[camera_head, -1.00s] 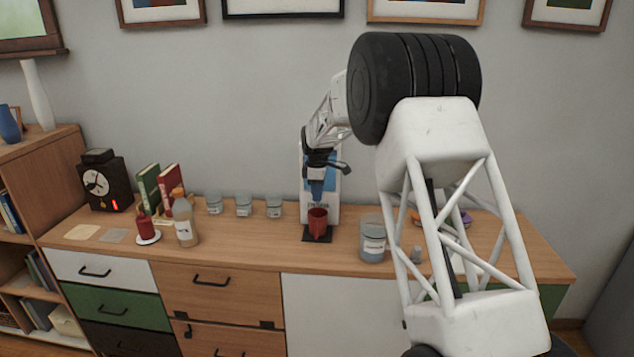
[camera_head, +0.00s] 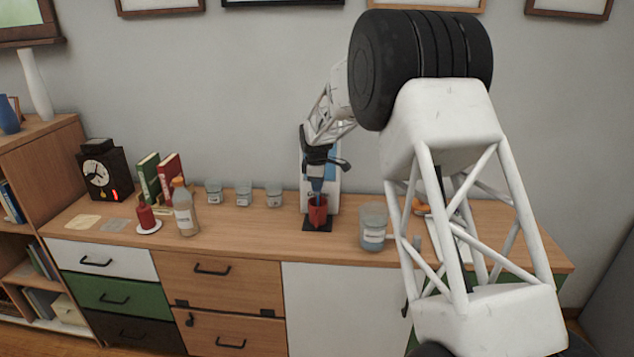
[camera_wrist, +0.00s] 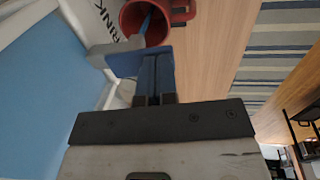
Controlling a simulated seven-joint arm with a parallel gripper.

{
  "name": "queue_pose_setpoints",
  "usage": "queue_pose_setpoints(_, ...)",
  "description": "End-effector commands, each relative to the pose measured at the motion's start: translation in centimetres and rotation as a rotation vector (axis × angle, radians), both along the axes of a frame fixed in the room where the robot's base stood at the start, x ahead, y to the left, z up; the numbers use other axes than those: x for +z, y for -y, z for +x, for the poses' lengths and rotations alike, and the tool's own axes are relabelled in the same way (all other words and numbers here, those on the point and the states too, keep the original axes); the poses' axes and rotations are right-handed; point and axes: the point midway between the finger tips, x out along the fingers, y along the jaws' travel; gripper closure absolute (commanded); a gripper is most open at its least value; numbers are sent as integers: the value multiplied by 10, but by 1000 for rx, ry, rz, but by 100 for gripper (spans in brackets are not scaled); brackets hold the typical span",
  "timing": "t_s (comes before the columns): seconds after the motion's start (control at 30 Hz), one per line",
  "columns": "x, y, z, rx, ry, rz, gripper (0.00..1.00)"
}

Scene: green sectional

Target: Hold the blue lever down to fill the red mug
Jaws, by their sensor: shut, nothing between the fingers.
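The red mug (camera_head: 318,213) stands upright on a dark base at the foot of the white drink dispenser (camera_head: 306,190). In the wrist view the mug (camera_wrist: 181,12) is at the top, cut off by the frame, with a thin blue streak inside it. The blue lever (camera_wrist: 122,60) sticks out from the dispenser beside the mug. My gripper (camera_wrist: 156,62) is shut and empty, its fingertips right at the lever, apparently touching it. In the head view my gripper (camera_head: 316,182) is just above the mug and hides most of the lever.
A glass jar (camera_head: 373,232) stands right of the mug, near my arm. Several small jars (camera_head: 244,194) line the wall to the left. A bottle (camera_head: 186,212), a red candle (camera_head: 146,217) and books stand further left. The cabinet top in front of the jars is clear.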

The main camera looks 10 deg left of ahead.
Motion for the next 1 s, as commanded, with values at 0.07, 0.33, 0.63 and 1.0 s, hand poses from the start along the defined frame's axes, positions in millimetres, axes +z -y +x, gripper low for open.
queue_pose_setpoints(0.07,-2,0,-2,0,38,0,100)
queue_pose_setpoints(0.33,-8,0,-3,0,163,1,100)
queue_pose_setpoints(0.63,-11,0,-3,0,169,1,100)
queue_pose_setpoints(1.0,-11,0,-3,0,169,1,100)
